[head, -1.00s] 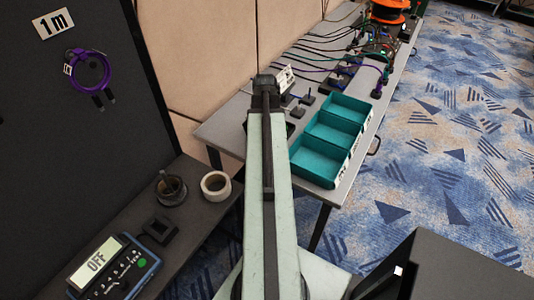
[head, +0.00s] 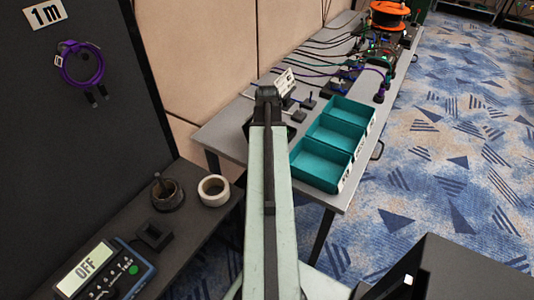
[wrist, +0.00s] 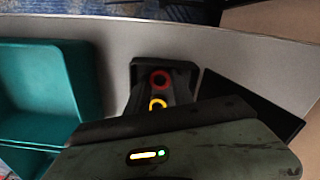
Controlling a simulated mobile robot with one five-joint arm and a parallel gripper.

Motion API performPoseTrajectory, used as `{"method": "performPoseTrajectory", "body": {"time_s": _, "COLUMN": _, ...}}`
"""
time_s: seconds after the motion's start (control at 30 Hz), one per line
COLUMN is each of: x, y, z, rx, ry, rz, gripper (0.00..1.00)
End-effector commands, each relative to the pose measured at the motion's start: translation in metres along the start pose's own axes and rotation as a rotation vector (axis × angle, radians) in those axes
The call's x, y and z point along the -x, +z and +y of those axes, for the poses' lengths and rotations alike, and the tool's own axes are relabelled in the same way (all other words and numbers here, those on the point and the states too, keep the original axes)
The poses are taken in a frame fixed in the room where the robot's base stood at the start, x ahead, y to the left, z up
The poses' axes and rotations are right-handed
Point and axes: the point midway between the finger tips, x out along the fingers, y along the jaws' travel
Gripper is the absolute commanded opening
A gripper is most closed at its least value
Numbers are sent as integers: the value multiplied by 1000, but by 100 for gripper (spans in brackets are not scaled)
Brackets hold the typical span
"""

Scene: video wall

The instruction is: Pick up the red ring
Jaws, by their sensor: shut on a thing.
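The red ring (wrist: 160,79) shows in the wrist view in the dark space at the end of my gripper (wrist: 160,76), with dark finger-like parts on either side. My gripper is shut on it, though the exact contact is too dark to make out. A yellow ring (wrist: 157,104) sits just below the red one in that view; whether they touch is unclear. In the head view my arm's dark end (head: 268,95) is over the near left part of the grey table. The fingers and both rings are hidden there.
A teal three-part bin (head: 322,168) stands right of my arm on the grey table (head: 222,132). Cables and an orange reel (head: 388,14) are farther back. A dark bench at left holds a tape roll (head: 213,190), a small pot (head: 167,194) and a meter (head: 103,272).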

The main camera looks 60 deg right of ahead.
Motion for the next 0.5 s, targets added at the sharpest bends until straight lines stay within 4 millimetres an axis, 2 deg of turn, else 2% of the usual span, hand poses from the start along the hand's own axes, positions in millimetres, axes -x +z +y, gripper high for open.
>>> {"method": "performPoseTrajectory", "body": {"time_s": 0.13, "x": 4, "y": 0, "z": 0, "rx": 0, "ry": 0, "rz": 0, "gripper": 0}}
{"method": "performPoseTrajectory", "body": {"time_s": 0.27, "x": 18, "y": 0, "z": 0, "rx": -1, "ry": 0, "rz": 0, "gripper": 0}}
{"method": "performPoseTrajectory", "body": {"time_s": 0.5, "x": 68, "y": 0, "z": 0, "rx": -1, "ry": 0, "rz": 0, "gripper": 0}}
